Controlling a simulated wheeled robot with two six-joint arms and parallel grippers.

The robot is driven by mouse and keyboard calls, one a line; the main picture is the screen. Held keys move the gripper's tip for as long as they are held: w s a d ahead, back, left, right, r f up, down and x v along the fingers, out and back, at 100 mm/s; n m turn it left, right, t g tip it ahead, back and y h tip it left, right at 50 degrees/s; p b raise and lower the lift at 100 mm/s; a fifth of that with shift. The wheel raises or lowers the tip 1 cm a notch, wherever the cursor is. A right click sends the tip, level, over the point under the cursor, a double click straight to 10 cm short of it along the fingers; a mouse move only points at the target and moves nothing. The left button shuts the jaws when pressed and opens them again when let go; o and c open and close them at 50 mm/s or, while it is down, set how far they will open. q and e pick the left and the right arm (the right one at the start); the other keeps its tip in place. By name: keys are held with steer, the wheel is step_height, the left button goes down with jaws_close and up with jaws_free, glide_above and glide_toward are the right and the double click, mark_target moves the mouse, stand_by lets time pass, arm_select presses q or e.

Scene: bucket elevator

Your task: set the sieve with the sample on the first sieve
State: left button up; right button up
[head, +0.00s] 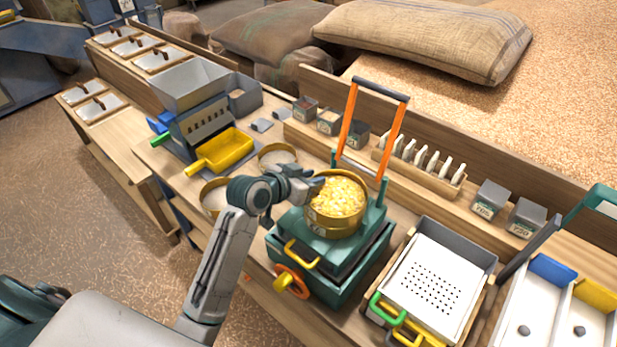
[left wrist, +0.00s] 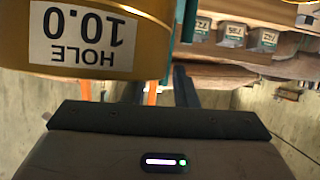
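A round brass sieve (head: 309,218) full of yellow grain (head: 338,196) is above the green shaker base (head: 372,262). Whether it rests there or on another sieve I cannot tell. Its wall fills the upper left of the left wrist view (left wrist: 150,35), with an upside-down label reading "HOLE 10.0". My left gripper (head: 312,187) is at the sieve's left rim. Its fingertips are partly hidden, so its grip is unclear. Two more round sieves or pans, (head: 277,155) and (head: 214,196), stand on the bench left of the shaker. My right gripper is out of view.
An orange-sided upright frame (head: 348,115) rises behind the sieve. A yellow scoop tray (head: 222,150) and grey hopper (head: 195,85) stand at the left. A perforated white tray (head: 432,285) lies to the right. A wooden rack (head: 422,168) and small labelled boxes (head: 490,196) line the back.

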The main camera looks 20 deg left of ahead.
arm_select(q)
steer(key=shift+a+r, duration=0.1)
steer(key=shift+s+a+r, duration=0.1)
steer(key=shift+s+a, duration=0.05)
steer(key=shift+s, duration=0.2)
steer(key=b+v, duration=0.3)
steer(key=v, duration=0.8)
steer(key=shift+r, duration=0.1)
stand_by(0.7)
